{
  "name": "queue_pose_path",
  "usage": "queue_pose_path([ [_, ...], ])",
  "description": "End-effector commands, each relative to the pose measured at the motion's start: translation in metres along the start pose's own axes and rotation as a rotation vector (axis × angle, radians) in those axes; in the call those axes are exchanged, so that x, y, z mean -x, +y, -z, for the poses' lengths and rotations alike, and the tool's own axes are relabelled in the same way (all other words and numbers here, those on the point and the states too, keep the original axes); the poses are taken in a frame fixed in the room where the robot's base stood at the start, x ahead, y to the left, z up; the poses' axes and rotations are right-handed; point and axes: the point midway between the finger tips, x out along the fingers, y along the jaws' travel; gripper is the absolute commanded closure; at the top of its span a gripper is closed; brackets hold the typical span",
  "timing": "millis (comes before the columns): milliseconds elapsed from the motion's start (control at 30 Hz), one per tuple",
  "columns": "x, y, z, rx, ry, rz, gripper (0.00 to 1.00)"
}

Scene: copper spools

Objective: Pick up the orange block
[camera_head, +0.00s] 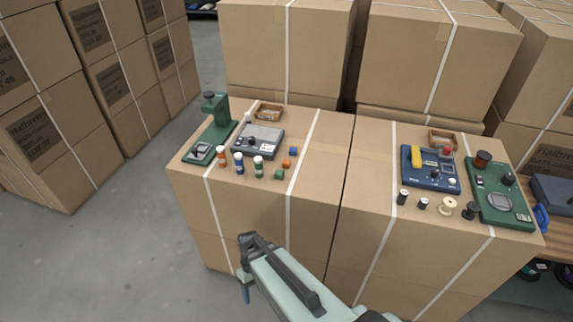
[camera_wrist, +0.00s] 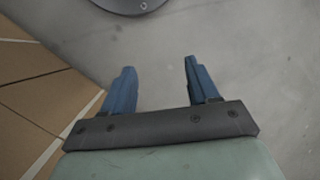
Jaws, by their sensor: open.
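The orange block (camera_head: 287,164) is a small cube on top of the left cardboard box, in the head view. A blue block (camera_head: 293,151) lies just behind it, and a green block (camera_head: 279,174) lies in front of it to the left. My gripper shows in the wrist view (camera_wrist: 158,85) with two blue fingers apart and nothing between them, over grey floor. In the head view my gripper (camera_head: 245,290) hangs low in front of the boxes, well below and in front of the orange block. The wrist view does not show the block.
Several bottles (camera_head: 239,163) stand left of the blocks, near a grey device (camera_head: 258,141), a green stand (camera_head: 211,130) and a small wooden tray (camera_head: 268,112). Spools (camera_head: 447,206) and blue and green devices (camera_head: 430,169) stand on the right box. Tall boxes (camera_head: 285,50) rise behind.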

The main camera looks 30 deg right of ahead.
Motion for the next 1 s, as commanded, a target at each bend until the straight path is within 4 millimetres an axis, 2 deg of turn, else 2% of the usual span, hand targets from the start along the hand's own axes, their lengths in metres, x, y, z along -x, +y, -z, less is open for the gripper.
queue_pose_path([
  [33, 0.015, -0.003, 0.011, 0.019, 0.021, 0.009, 0.40],
  [200, 0.062, -0.014, 0.036, 0.090, 0.076, 0.040, 0.40],
  [500, 0.149, -0.036, 0.071, 0.226, 0.179, 0.088, 0.40],
  [800, 0.244, -0.054, 0.091, 0.378, 0.288, 0.118, 0.40],
  [1000, 0.312, -0.057, 0.096, 0.486, 0.370, 0.122, 0.40],
])
